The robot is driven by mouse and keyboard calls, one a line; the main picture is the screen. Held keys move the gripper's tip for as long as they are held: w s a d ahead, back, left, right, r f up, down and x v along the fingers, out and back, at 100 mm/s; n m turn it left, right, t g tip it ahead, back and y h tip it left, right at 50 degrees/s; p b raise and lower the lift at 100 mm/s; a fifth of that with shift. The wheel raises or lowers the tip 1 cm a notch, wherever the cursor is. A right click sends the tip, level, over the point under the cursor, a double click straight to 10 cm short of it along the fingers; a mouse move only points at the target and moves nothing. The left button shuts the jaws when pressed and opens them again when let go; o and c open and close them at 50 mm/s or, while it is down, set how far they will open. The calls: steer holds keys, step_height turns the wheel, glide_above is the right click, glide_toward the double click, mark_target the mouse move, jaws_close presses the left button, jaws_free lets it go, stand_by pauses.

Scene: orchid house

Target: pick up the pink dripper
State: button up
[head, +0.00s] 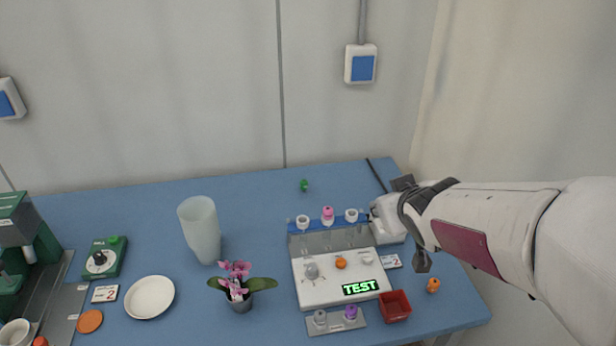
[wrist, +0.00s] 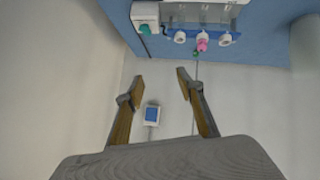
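The pink dripper (head: 327,211) sits in the middle place of a clear rack at the back of the white test unit, with a white piece on each side. It also shows in the wrist view (wrist: 202,42) near the top, beyond my fingertips and right of their middle. My gripper (wrist: 160,76) is open, with nothing between its two tan-padded fingers. In the head view, its dark parts (head: 411,225) are at the right of the test unit, partly hidden by my arm and clear of the pink dripper.
White pieces (head: 302,221) (head: 351,215) flank the pink dripper closely. A green dripper (head: 304,185) lies behind the rack. A white box (head: 388,222) stands right of it. A frosted vase (head: 200,230) and a potted orchid (head: 238,285) stand left. The back of the table is mostly clear.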

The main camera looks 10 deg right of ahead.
steer(key=w+f+n+t+y, duration=0.1)
steer(key=w+f+n+y, duration=0.15)
steer(key=w+f, duration=0.35)
steer(key=n+t+y, duration=0.1)
steer(key=y, duration=0.5)
glide_toward(331, 212)
steer(key=shift+x, duration=1.75)
steer(key=shift+w, duration=0.1)
steer(key=shift+x, duration=1.25)
steer(key=shift+x, duration=2.6)
steer(key=c, duration=0.9)
